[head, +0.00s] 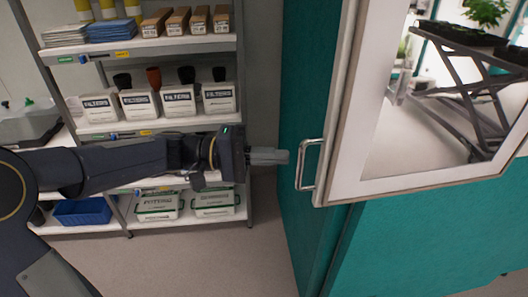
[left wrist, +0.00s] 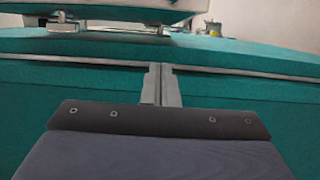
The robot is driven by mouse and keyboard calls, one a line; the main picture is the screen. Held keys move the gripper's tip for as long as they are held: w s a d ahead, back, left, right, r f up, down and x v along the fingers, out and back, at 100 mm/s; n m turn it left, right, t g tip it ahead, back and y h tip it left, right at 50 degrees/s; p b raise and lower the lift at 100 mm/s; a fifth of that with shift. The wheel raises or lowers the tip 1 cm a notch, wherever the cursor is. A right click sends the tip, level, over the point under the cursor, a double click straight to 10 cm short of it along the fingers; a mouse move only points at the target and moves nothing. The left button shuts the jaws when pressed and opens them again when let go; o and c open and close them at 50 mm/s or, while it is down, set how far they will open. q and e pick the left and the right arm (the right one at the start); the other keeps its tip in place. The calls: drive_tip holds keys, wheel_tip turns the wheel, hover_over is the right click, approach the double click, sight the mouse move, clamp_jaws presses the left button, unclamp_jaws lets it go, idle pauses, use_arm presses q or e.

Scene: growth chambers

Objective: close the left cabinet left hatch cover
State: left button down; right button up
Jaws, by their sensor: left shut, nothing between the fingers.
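The hatch cover is a white-framed glass panel (head: 335,150) on the teal cabinet (head: 430,235) at the right of the head view. Its lower left corner juts past the cabinet's front edge, so it appears to stand off the front; how far I cannot tell. A metal bar handle (head: 303,165) sits on its left edge. My left gripper (head: 288,157) is shut and empty, pointing right, just left of the handle with a small gap. In the left wrist view the shut fingers (left wrist: 161,84) point at teal surfaces, and a metal handle-like bar (left wrist: 110,28) shows beyond. My right gripper is out of view.
A shelf rack (head: 150,127) with filter boxes, cartons and a blue bin (head: 82,211) stands behind my left arm. Plants on a stand (head: 465,60) show in the glass area. The grey floor (head: 215,265) between rack and cabinet is clear.

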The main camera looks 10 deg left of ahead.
use_arm(q)
drive_tip(key=s+d+p, duration=0.2)
drive_tip(key=s+d, duration=0.1)
drive_tip(key=d, duration=0.3)
drive_tip(key=shift+d, duration=0.4)
drive_tip(key=shift+s+f, duration=0.1)
drive_tip(key=shift+s, duration=0.1)
